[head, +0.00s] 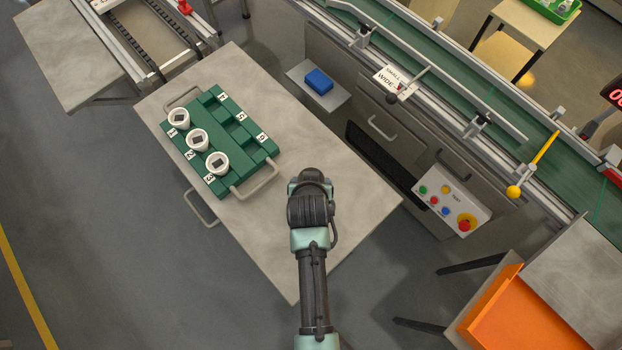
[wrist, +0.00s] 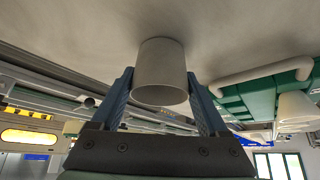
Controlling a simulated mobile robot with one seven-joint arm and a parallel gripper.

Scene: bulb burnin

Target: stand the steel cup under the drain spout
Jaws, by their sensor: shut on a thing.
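My gripper (wrist: 159,74) is shut on a plain pale grey cup (wrist: 160,64), one blue finger on each side of it. I take this to be the steel cup. In the wrist view the grey tabletop fills the top of the picture, and the cup's far end is at or close to it; I cannot tell whether they touch. In the head view my wrist (head: 311,205) is over the right part of the grey table (head: 345,190) and hides the fingers and the cup. I cannot make out a drain spout in either view.
A blue block (head: 319,81) lies on a small shelf behind. A button panel (head: 447,205) and a conveyor (head: 480,97) are to the right. Tabletop around my wrist is clear.

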